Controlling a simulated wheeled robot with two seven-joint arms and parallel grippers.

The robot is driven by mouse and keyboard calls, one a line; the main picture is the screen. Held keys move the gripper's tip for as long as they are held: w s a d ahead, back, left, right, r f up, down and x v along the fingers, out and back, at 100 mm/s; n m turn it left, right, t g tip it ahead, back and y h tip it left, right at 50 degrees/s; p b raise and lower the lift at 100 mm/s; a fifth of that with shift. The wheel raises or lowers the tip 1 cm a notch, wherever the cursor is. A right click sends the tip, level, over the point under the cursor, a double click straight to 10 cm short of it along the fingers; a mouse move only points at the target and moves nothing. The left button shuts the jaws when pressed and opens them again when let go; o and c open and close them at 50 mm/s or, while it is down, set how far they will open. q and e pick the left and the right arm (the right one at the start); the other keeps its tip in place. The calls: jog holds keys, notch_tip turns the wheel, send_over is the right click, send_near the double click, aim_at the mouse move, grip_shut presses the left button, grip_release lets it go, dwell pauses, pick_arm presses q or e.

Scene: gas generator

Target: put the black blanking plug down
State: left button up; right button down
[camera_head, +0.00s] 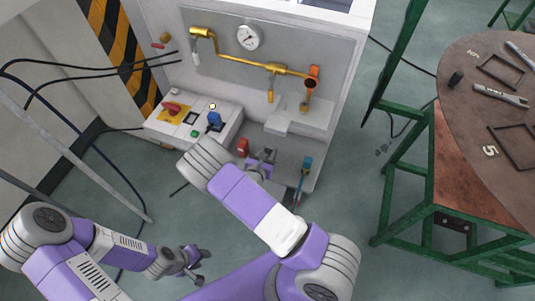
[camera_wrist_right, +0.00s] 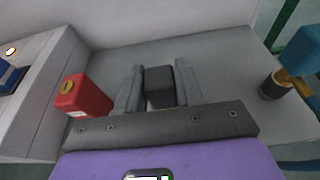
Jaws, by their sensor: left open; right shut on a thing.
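My right gripper (camera_wrist_right: 160,80) is shut on a black blanking plug (camera_wrist_right: 159,87), a dark block between its two grey fingers in the right wrist view. The plug's lower end is hidden. In the head view my right gripper (camera_head: 264,157) is in front of the white cabinet, low on its front, between a red part and a blue-handled valve; the plug is hard to make out there. My left gripper (camera_head: 194,262) is open and empty, low over the floor at the left.
The red part (camera_wrist_right: 83,95) is close to the left of my right gripper, and the blue-handled valve (camera_wrist_right: 300,55) is to the right. A round brown table (camera_head: 465,130) on a green frame holds tools, outlined frames and a small black piece (camera_head: 456,79). Brass piping (camera_head: 240,60) runs above.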

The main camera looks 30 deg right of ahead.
jog(key=shift+r, duration=0.15)
jog(key=c, duration=1.2)
grip_release()
jog(key=shift+f, duration=0.25)
jog(key=o, duration=0.5)
